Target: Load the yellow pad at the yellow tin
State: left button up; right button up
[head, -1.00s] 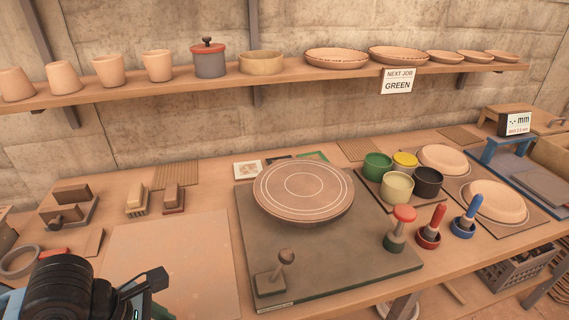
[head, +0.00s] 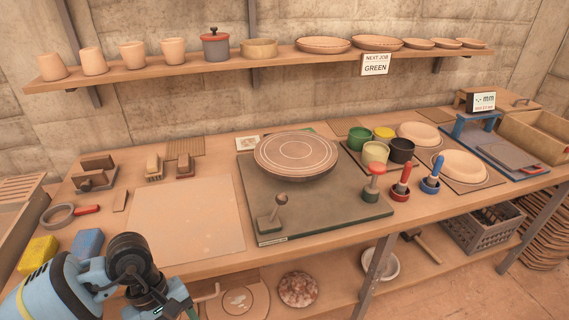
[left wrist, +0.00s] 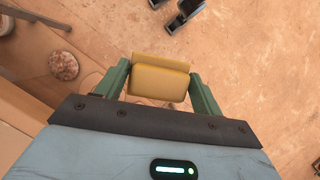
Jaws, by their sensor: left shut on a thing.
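In the left wrist view my left gripper (left wrist: 160,90) is shut on a yellow block-shaped pad (left wrist: 160,78), which sits between its green fingers. In the head view the left arm is low at the front left, its gripper (head: 186,308) at the bottom edge below the bench front; the held pad cannot be made out there. The yellow tin (head: 384,133) stands at the back of a cluster on the right half of the bench, beside a green tin (head: 360,139), a cream tin (head: 375,153) and a black tin (head: 401,150). My right gripper is not in view.
A round wheel (head: 295,155) on a dark board (head: 330,210) fills mid-bench. Red and blue handled tools (head: 401,180) stand before the tins. Yellow (head: 38,254) and blue (head: 87,243) blocks lie at left. A sign (head: 375,65) reads GREEN. The pale board (head: 185,220) is bare.

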pick_arm(q)
jog(key=m, duration=0.2)
jog(key=f+m+y, duration=0.1)
jog(key=m, duration=0.1)
jog(key=shift+a+g, duration=0.2)
jog(key=shift+g, duration=0.1)
jog(key=m+y, duration=0.1)
jog(key=m, duration=0.1)
jog(key=a+f+m+y+p, duration=0.1)
jog(key=m, duration=0.1)
jog(key=shift+f, duration=0.2)
jog(key=shift+d, duration=0.2)
